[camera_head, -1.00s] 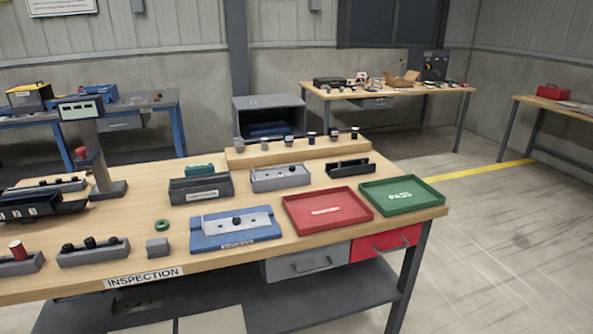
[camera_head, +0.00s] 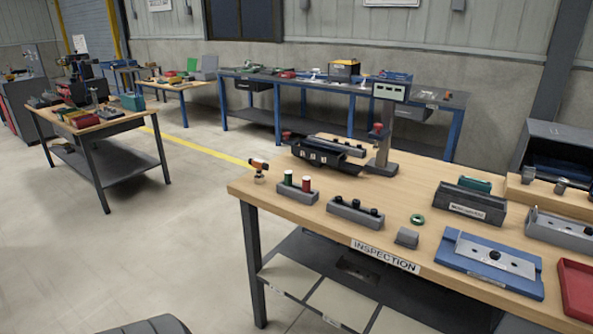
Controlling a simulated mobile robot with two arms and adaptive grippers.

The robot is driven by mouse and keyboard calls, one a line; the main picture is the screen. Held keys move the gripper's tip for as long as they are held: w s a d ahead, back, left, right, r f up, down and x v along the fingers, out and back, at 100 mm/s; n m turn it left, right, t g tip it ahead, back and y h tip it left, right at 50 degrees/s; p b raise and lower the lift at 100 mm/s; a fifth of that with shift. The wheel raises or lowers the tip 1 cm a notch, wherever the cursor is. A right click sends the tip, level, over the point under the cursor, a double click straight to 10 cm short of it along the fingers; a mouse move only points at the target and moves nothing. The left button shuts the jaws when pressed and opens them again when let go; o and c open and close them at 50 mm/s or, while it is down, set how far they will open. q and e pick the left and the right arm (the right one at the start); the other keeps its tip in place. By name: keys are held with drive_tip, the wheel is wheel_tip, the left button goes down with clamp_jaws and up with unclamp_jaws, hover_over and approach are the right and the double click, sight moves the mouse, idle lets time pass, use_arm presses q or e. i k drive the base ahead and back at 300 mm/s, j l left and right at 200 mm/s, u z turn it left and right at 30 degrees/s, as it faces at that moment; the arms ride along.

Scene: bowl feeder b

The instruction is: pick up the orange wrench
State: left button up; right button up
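I cannot clearly make out an orange wrench in the head view. A small orange-and-black item (camera_head: 258,165) stands at the left corner of the inspection table (camera_head: 285,197), but it is too small to tell what it is. Small tools and parts on the other benches are also too small to identify. Neither of my grippers is in view.
The inspection table holds a black bin (camera_head: 328,155), a display stand (camera_head: 383,130), a blue fixture (camera_head: 490,262) and a red tray (camera_head: 582,290). A cluttered table (camera_head: 110,128) stands at left and a long blue-legged bench (camera_head: 350,90) behind. Open floor (camera_head: 150,235) lies between.

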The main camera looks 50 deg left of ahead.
sight(261, 165)
drive_tip(key=u, duration=1.9)
